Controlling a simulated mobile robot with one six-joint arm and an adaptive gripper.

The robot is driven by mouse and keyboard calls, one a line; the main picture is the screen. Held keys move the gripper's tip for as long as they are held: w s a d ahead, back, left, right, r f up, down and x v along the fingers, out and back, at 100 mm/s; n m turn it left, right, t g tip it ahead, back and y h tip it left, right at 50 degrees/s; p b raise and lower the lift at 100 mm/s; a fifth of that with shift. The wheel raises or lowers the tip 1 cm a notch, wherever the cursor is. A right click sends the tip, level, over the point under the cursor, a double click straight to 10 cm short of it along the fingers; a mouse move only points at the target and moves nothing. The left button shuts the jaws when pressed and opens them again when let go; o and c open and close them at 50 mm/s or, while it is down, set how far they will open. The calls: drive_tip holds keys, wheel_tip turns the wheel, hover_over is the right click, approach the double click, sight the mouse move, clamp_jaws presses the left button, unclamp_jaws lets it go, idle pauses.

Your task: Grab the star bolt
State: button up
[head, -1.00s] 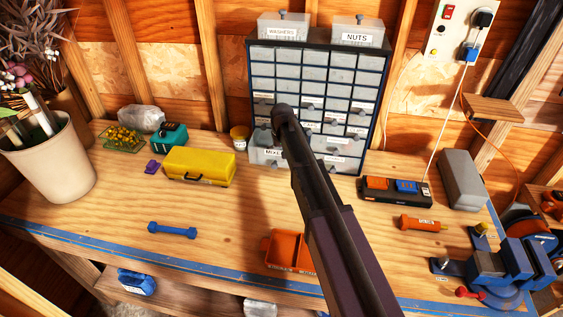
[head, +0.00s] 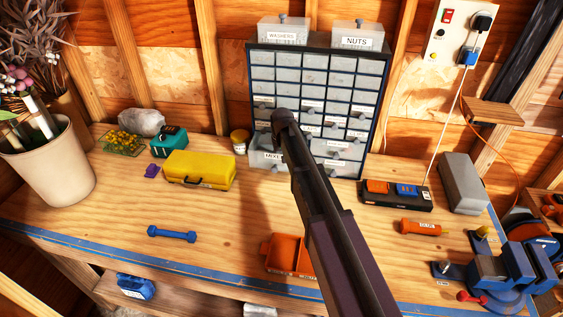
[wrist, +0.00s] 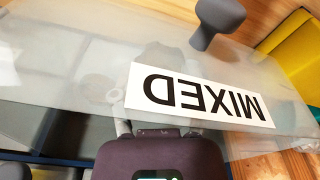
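No star bolt can be made out in either view. A translucent drawer labelled MIXED (head: 262,160) is at the lower left of the dark drawer cabinet (head: 386,70), partly behind my arm. In the wrist view, its clear front with the upside-down MIXED label (wrist: 200,96) fills most of the picture, with a dark grey knob (wrist: 217,18) above. Blurred shapes show faintly through the plastic. My gripper (wrist: 158,150) is close to this drawer front, its dark purple body at the bottom of the wrist view. Its fingertips cannot be made out clearly, and my arm hides them in the head view.
An orange tray (head: 285,255) and a blue dumbbell-shaped piece (head: 172,234) lie in front. A blue vise (head: 500,268) stands at right. The bench's left middle is fairly clear.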

drive_tip(key=shift+r, duration=0.1)
idle(0.4)
wheel_tip(320, 180, up, 10)
drive_tip(key=p, duration=1)
idle(0.7)
